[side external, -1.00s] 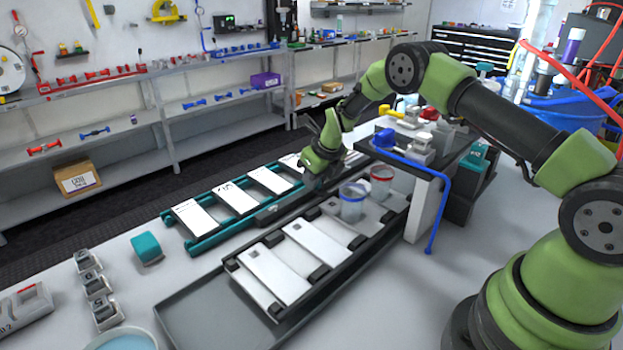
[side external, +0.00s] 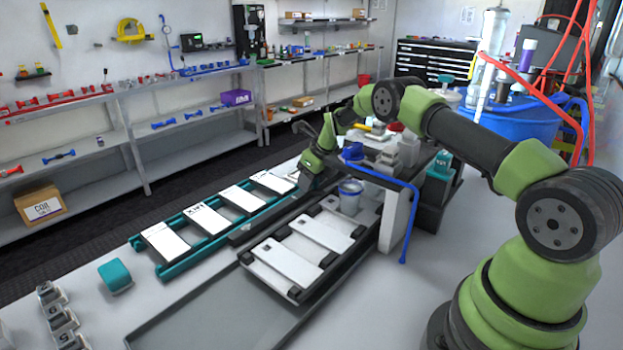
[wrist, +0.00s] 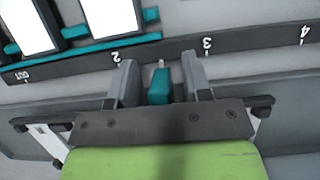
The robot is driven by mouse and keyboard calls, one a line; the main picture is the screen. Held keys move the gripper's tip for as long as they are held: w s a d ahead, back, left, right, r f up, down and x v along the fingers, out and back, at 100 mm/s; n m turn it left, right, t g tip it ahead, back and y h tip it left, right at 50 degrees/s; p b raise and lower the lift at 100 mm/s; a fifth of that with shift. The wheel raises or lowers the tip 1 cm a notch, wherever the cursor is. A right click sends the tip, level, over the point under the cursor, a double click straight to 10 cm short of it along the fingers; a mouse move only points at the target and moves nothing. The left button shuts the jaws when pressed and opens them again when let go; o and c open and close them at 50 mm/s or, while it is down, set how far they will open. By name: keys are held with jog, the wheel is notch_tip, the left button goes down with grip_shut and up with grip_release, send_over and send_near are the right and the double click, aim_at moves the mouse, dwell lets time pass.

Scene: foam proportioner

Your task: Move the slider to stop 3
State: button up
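The slider (wrist: 159,86) is a small teal block with a pale pointer on top, in the wrist view. Its pointer stands roughly midway between the marks 2 and 3 on the dark rail (wrist: 262,42). My gripper (wrist: 160,80) is open, with one grey finger on each side of the slider and narrow gaps visible between. In the side view my gripper (side external: 312,178) is low at the far end of the rail, where it hides the slider. The mark for stop 3 (wrist: 207,43) is just right of the slider, near my right finger.
A teal-edged rack (side external: 205,246) of white panels lies beside the rail. A dark tray (side external: 290,290) with white panels is on its other side. A blue-rimmed cup (side external: 350,197) and a blue bent pipe (side external: 412,215) stand close to my gripper. Numbered blocks (side external: 62,318) sit front left.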

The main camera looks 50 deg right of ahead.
jog(key=shift+r, duration=0.1)
notch_tip(320, 180, up, 10)
jog(key=shift+f, duration=0.1)
dwell(0.3)
